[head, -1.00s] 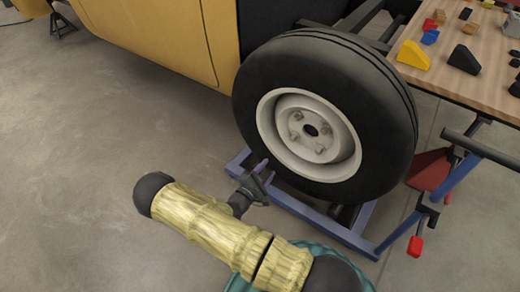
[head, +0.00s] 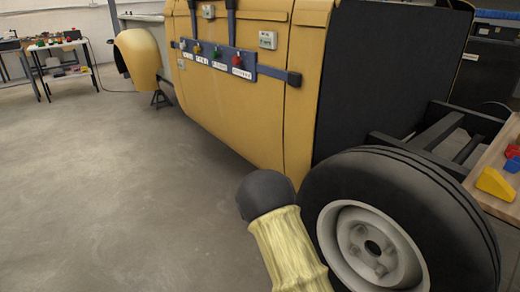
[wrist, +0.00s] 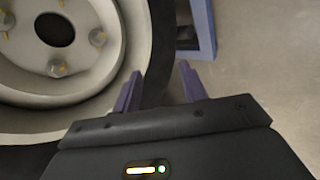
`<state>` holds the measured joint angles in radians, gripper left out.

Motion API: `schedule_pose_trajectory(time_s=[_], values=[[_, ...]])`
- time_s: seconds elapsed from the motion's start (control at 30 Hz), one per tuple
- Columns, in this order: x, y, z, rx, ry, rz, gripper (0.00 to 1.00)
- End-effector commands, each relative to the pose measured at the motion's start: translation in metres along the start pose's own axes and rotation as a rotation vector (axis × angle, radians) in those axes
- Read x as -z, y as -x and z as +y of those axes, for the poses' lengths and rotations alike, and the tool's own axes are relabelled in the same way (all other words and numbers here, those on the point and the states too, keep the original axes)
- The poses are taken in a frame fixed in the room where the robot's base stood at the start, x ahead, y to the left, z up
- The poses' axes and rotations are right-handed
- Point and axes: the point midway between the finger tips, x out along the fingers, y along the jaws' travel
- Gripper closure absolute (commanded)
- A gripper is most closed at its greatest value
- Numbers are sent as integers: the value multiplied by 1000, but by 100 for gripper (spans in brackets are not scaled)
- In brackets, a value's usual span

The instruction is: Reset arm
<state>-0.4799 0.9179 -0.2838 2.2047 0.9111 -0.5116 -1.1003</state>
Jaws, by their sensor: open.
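My gripper (wrist: 160,88) shows in the wrist view with its two purple fingers apart and nothing between them. It is near the wheel (wrist: 75,75), whose pale rim and bolts fill the left of that view. I cannot tell whether a finger touches the tire. In the head view my yellow arm with its dark joint rises at the bottom middle, left of the wheel (head: 400,215). My gripper is out of the head view.
A yellow car body (head: 240,95) with a panel of buttons (head: 217,58) stands behind the wheel. A wooden table (head: 495,185) with coloured blocks is at the right edge. A blue stand (wrist: 197,28) is near the gripper. The floor at left is clear.

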Motion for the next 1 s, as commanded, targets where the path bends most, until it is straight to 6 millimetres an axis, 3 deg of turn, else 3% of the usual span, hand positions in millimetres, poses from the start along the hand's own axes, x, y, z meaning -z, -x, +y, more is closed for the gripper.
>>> schedule_pose_trajectory(time_s=[0.2,0.43,0.7,1.0], values=[[7,58,18,229,-210,31,57],[-3,123,38,419,-368,20,57],[-39,197,63,547,-486,-49,57],[-83,245,81,559,-550,-138,57]])
